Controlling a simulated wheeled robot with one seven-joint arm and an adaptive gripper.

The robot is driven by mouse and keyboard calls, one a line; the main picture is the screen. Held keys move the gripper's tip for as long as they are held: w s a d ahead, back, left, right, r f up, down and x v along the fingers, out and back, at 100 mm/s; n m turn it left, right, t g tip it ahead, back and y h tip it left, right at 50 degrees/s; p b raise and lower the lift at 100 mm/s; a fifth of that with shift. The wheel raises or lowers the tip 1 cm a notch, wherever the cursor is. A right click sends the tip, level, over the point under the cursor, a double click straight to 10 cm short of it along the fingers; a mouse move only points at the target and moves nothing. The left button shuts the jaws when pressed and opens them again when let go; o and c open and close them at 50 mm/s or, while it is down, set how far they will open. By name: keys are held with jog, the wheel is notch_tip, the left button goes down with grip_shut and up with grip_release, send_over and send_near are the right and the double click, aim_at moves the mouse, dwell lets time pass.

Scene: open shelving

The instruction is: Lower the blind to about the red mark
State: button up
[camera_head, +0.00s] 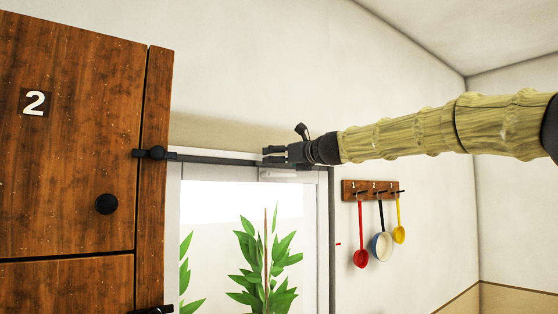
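The blind's light bottom bar (225,170) shows at the top of the window, just under a dark horizontal rail (215,160). A pale tab (284,175) sits on it near its right end. A short red mark (338,244) is on the wall just right of the window frame, well below the bar. My gripper (268,155) reaches in from the right, its fingers pointing left. It overlaps the right part of the rail, just above the tab. I cannot tell whether it touches the blind or how far the fingers are apart.
A wooden cabinet (75,150) marked 2, with a black knob (107,204), stands close on the left. A green plant (263,262) is in front of or behind the window. Red, blue-white and yellow ladles hang from a wooden rack (349,189) right of the window.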

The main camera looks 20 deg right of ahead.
jog(key=shift+s+r, duration=0.1)
jog(key=shift+s, duration=0.1)
jog(key=shift+c, duration=0.4)
jog(key=shift+w, duration=0.1)
grip_shut()
